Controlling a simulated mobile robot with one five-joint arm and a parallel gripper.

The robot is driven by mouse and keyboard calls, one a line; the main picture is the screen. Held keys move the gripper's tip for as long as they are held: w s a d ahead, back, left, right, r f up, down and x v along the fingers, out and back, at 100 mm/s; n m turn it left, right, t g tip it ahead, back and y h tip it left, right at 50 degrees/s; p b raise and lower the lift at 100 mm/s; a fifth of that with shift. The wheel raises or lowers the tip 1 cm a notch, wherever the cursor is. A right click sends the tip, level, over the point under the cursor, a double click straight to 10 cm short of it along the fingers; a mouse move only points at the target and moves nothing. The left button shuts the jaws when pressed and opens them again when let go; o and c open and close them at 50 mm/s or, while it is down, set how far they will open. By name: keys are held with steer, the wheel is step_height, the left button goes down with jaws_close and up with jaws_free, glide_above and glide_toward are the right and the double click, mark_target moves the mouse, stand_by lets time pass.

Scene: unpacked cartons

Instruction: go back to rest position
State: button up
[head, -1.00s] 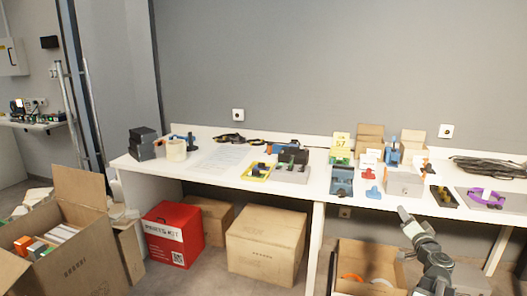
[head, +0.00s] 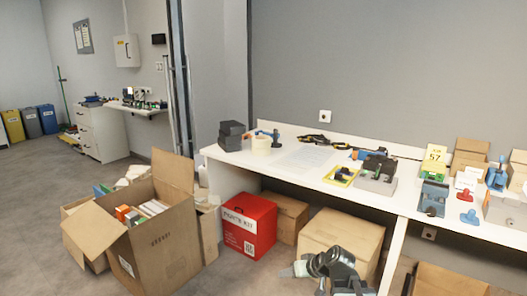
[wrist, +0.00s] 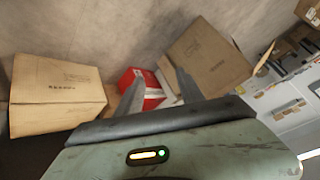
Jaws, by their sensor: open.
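My gripper (head: 290,270) is low in the head view, in front of the cartons under the workbench, pointing left. In the wrist view its two fingers (wrist: 157,88) stand apart with nothing between them. Beyond them a red box (wrist: 152,96) is partly hidden by the fingers. No object is held.
The white workbench (head: 225,153) carries tools and small parts. Under it are the red parts-kit box (head: 249,226) and closed cartons (head: 342,240). An open, filled carton (head: 165,250) stands at left. Bare floor (head: 55,185) shows farther left.

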steer(key=s+d+f+m+g+h, duration=0.1)
steer(key=s+d+f+g+h, duration=0.25)
steer(key=s, duration=0.25)
steer(key=s+d+f+m+g+h, duration=0.1)
steer(key=s+d+f+g+h, duration=0.1)
steer(key=s+d+f+g, duration=0.3)
step_height(320, 180, up, 33)
steer(key=s+a+m+t+p, duration=0.1)
steer(key=t+p, duration=0.1)
steer(key=p, duration=2.9)
steer(key=shift+s+a+r, duration=0.2)
steer(key=shift+s+a, duration=0.05)
steer(key=shift+s, duration=0.15)
